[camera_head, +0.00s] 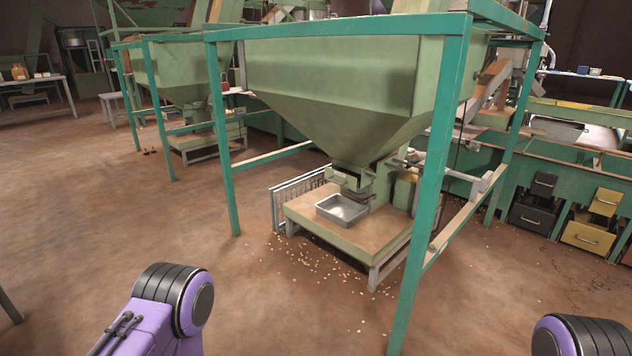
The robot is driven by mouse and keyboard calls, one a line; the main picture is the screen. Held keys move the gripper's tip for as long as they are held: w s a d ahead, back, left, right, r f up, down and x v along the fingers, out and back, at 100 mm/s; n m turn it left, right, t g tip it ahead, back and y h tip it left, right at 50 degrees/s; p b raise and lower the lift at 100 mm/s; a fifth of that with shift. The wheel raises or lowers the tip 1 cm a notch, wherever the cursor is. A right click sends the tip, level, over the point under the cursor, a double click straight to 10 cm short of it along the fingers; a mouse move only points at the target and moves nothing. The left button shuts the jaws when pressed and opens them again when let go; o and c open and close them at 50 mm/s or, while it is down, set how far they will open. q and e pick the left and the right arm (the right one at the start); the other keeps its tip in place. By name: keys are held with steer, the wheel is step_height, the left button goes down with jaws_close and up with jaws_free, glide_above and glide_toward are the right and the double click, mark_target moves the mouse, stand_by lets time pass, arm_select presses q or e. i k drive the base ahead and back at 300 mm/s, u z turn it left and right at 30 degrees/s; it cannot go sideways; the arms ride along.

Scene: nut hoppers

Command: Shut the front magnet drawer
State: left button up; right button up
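The nearest green hopper (335,85) stands inside a teal frame, its funnel narrowing to an outlet at the bottom. A small green drawer-like box (343,178) juts forward at that outlet; it looks like the magnet drawer, pulled out, but it is small and its inside is hard to make out. A metal tray (342,209) rests below it on a low wooden-topped platform (380,232). Purple and black links of my arms show at the bottom left and bottom right. Neither of my grippers is in view, and neither arm reaches the hopper.
Teal posts (433,180) stand in front of and around the hopper. Spilled nuts (335,268) lie on the floor by the platform. A second hopper (185,70) stands behind left. Black and yellow bins (588,236) line the right. The brown floor at left is mostly clear.

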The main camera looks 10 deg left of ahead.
mark_target(338, 176)
steer(key=i, duration=1.75)
steer(key=z, duration=0.95)
